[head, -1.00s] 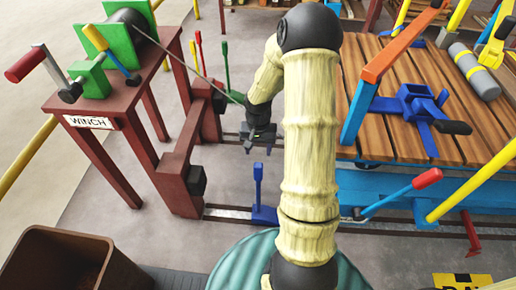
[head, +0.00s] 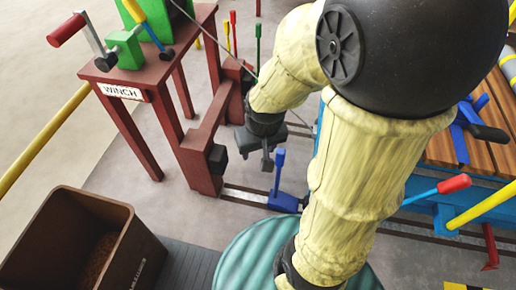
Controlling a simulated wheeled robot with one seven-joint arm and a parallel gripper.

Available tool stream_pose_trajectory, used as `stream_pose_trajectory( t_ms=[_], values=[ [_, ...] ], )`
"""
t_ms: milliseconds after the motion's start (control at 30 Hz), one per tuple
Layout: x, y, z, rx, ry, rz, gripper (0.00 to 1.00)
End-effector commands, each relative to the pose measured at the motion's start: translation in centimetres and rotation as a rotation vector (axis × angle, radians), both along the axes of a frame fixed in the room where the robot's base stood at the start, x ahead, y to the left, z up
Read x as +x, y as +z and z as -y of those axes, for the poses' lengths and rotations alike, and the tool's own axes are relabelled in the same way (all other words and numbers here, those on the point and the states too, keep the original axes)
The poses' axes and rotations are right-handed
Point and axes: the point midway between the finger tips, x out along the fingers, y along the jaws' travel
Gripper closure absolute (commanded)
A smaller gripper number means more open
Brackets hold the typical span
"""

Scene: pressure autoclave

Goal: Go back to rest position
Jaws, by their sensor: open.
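My gripper (head: 267,155) is in the middle of the head view, pointing down beside the dark red winch frame (head: 205,165). It is small and partly hidden by its own wrist, and I see nothing held in it. A blue lever (head: 278,175) stands just below and to the right of it, apart from it as far as I can tell. My cream arm and its large black elbow fill the centre and upper right, hiding much of the scene behind.
The red winch table (head: 150,85) with its green winch stands at the upper left. A brown bin (head: 60,215) is at the lower left. A wooden-decked blue cart (head: 455,150) with a red-tipped lever (head: 452,185) is at the right.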

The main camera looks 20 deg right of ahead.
Motion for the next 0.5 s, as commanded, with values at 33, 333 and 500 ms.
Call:
stream_pose_trajectory(
  t_ms=[33,333,500],
  values=[
    [-0.4,0.2,-0.3,0.002,0.013,0.009,0.47],
    [-0.5,0.3,-0.3,0.002,0.019,0.01,0.47],
    [-0.5,1.7,-0.3,0.002,0.018,0.01,0.47]
  ],
)
